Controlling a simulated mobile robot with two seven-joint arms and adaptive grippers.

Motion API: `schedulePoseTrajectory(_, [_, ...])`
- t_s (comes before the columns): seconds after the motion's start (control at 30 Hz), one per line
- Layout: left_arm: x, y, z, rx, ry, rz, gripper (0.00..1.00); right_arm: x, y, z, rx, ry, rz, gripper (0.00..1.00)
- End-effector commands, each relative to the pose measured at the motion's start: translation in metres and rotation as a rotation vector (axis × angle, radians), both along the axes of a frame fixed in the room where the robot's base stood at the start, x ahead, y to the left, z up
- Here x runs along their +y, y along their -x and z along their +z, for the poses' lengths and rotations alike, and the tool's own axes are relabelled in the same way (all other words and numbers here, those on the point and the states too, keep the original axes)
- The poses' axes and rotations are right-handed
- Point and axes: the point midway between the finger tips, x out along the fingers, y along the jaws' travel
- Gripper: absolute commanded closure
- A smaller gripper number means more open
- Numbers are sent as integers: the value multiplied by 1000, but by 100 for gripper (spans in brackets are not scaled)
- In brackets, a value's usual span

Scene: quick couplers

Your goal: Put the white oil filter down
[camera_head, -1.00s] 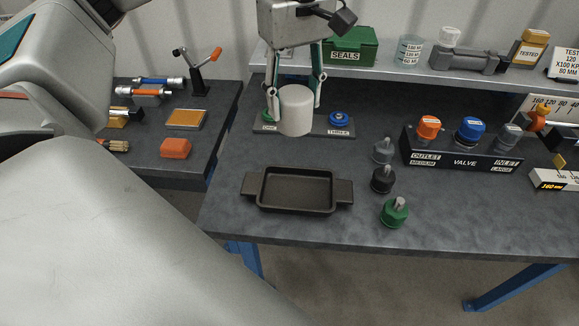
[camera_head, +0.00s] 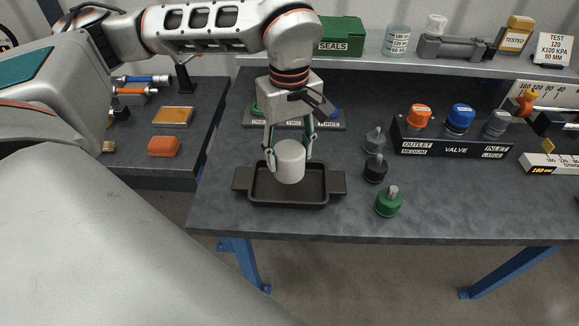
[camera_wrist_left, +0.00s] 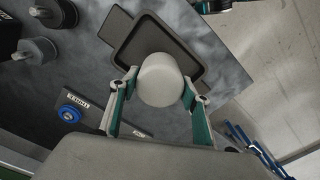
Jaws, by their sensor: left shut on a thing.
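The white oil filter (camera_head: 290,161) is a plain white cylinder, held upright between the fingers of my left gripper (camera_head: 289,155). My left gripper is shut on it, with a finger on each side. The filter is over the black tray (camera_head: 244,182), which has a handle tab at each end. In the left wrist view the filter (camera_wrist_left: 160,80) covers part of the tray (camera_wrist_left: 150,32). I cannot tell whether the filter's bottom touches the tray floor. My right gripper is not in view.
Grey (camera_head: 374,139), black (camera_head: 375,168) and green (camera_head: 388,201) couplers stand right of the tray. A valve block (camera_head: 450,147) with orange, blue and grey caps is farther right. A labelled plate (camera_head: 335,126) lies behind the gripper. The bench front right is clear.

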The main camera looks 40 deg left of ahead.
Motion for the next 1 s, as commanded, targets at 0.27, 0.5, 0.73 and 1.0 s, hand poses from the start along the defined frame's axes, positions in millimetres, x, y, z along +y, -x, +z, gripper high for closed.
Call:
schedulePoseTrajectory(0.27, [0, 1, -24, 2, 0, 1, 74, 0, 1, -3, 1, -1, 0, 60])
schedulePoseTrajectory(0.5, [0, 0, -46, -1, 0, 1, 74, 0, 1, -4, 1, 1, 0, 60])
schedulePoseTrajectory(0.73, [0, 0, -46, -1, 0, 1, 74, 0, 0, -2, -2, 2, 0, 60])
schedulePoseTrajectory(1.0, [0, 0, -49, 0, 0, 1, 37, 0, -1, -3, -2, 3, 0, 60])
